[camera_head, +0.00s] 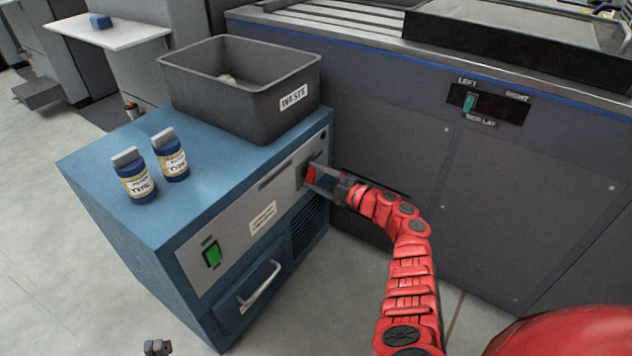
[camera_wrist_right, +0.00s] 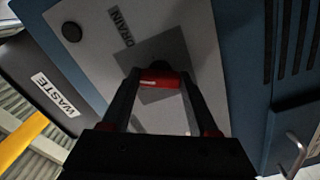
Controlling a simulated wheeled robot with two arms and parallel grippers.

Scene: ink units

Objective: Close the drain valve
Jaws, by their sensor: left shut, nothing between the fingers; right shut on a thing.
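The drain valve has a short red handle (camera_head: 311,174) on the grey front panel of the blue cabinet, near its right end. In the right wrist view the red handle (camera_wrist_right: 160,79) lies crosswise between the fingertips, on a dark square plate beside a DRAIN label (camera_wrist_right: 120,27). My right gripper (camera_head: 319,178) reaches in from the right and is shut on this handle; its fingers also show in the right wrist view (camera_wrist_right: 158,84). My left gripper (camera_head: 157,347) shows only its tip at the bottom edge, shut and empty, away from the cabinet.
A grey WASTE bin (camera_head: 213,94) and two labelled bottles, one left (camera_head: 134,180) and one right (camera_head: 170,156), stand on the blue cabinet (camera_head: 95,168). Its front has a green switch (camera_head: 212,254) and a drawer handle (camera_head: 260,286). A large dark machine (camera_head: 390,135) stands close behind.

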